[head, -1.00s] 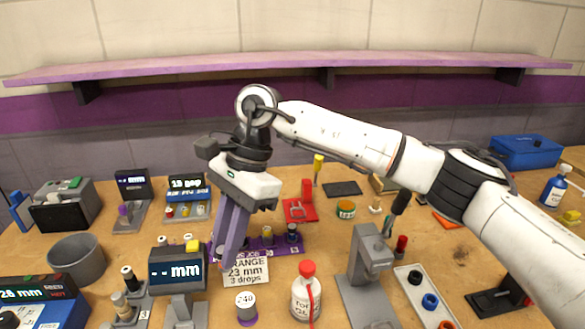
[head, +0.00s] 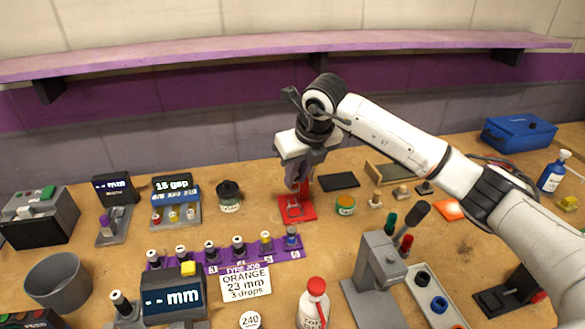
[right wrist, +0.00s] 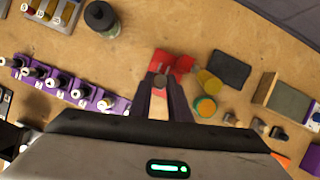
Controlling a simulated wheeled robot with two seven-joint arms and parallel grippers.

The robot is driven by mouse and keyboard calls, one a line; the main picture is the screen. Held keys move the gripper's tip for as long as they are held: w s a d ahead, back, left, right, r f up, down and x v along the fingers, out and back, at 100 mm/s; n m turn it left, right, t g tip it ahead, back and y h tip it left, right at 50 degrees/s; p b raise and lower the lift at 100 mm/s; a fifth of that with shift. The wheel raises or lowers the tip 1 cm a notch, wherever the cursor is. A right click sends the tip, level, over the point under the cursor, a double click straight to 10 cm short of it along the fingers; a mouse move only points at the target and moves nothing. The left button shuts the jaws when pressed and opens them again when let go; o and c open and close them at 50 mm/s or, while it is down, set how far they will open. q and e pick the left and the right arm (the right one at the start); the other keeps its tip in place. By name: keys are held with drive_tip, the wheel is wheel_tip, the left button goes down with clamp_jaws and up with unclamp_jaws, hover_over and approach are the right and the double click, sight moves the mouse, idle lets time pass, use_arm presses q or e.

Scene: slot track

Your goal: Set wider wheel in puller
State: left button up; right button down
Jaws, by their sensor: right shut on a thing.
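My right gripper (head: 299,186) is above the red puller (head: 296,209) at the middle of the bench, fingers pointing down. In the right wrist view, its fingertips (right wrist: 160,84) are shut on a small dark grey wheel (right wrist: 160,80), in front of the red puller (right wrist: 183,65). The gripper hides part of the puller, and I cannot tell whether the wheel touches it. The purple rack (head: 225,256) holds several small wheels on numbered posts; it also shows in the right wrist view (right wrist: 80,94). My left gripper is not in view.
A dark pad (head: 339,181) and an orange-labelled tin (head: 345,205) lie right of the puller. A dark-lidded jar (head: 229,196) stands to its left. A job card (head: 245,283) and a gauge with display (head: 172,296) are nearer. Bare bench lies between rack and puller.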

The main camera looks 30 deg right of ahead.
drive_tip(key=shift+d+f+b, duration=0.1)
drive_tip(key=shift+f+b, duration=2.15)
drive_tip(key=shift+f, duration=1.35)
drive_tip(key=shift+f+b, duration=0.15)
drive_tip(key=shift+b, duration=0.15)
drive_tip(key=c, duration=1.6)
unclamp_jaws()
